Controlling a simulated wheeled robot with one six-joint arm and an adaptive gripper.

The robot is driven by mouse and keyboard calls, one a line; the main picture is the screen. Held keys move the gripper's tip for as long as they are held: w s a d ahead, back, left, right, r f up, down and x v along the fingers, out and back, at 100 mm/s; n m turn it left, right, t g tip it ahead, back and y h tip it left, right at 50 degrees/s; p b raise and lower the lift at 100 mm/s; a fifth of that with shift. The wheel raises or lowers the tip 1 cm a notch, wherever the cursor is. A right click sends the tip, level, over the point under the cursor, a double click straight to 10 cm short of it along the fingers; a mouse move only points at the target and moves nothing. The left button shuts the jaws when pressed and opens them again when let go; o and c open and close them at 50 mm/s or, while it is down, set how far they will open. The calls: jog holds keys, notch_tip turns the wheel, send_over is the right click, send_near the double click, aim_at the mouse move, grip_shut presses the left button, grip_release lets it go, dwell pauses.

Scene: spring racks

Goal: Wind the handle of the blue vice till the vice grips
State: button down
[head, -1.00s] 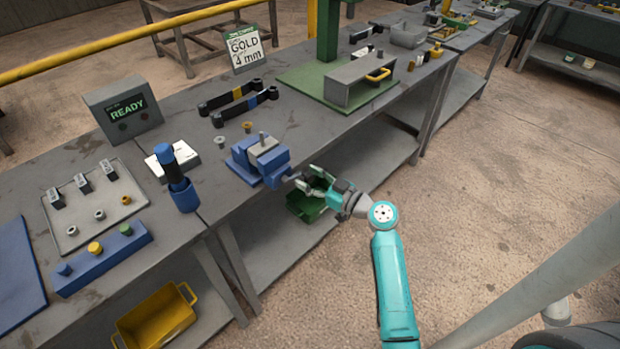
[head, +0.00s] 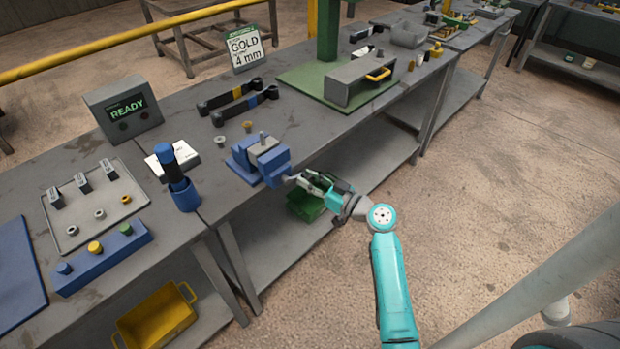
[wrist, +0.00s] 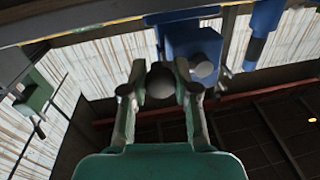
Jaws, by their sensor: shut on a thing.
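The blue vice (head: 272,165) stands at the front edge of the bench, with a grey part (head: 263,146) at its top between the jaws. Its handle side faces me and the room. My gripper (head: 303,179) is at the front of the vice, just past the bench edge, shut on the handle. In the wrist view the vice (wrist: 190,42) appears above my fingers, and a dark round knob of the handle (wrist: 166,82) sits between the fingertips (wrist: 168,88). The rest of the handle is largely hidden by my fingers. I cannot tell how tightly the vice jaws close on the grey part.
A blue holder with a blue-handled tool (head: 184,192) stands left of the vice. A green bin (head: 305,205) is on the shelf below. A screen reading READY (head: 124,108) is at the back left.

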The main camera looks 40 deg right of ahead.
jog(key=a+f+m+t+h, duration=0.1)
jog(key=a+f+m, duration=0.3)
jog(key=m, duration=1.6)
jog(key=shift+s+a+t+h, duration=0.15)
jog(key=shift+a+t+h, duration=0.15)
jog(key=shift+a+h, duration=0.95)
jog(key=shift+a+r+y, duration=0.1)
jog(key=shift+a+y, duration=0.2)
jog(key=shift+y, duration=0.05)
jog(key=c, duration=0.9)
grip_release()
jog(key=shift+o, duration=0.2)
jog(key=s+f, duration=0.1)
jog(key=s, duration=1.1)
jog(key=shift+f, duration=0.3)
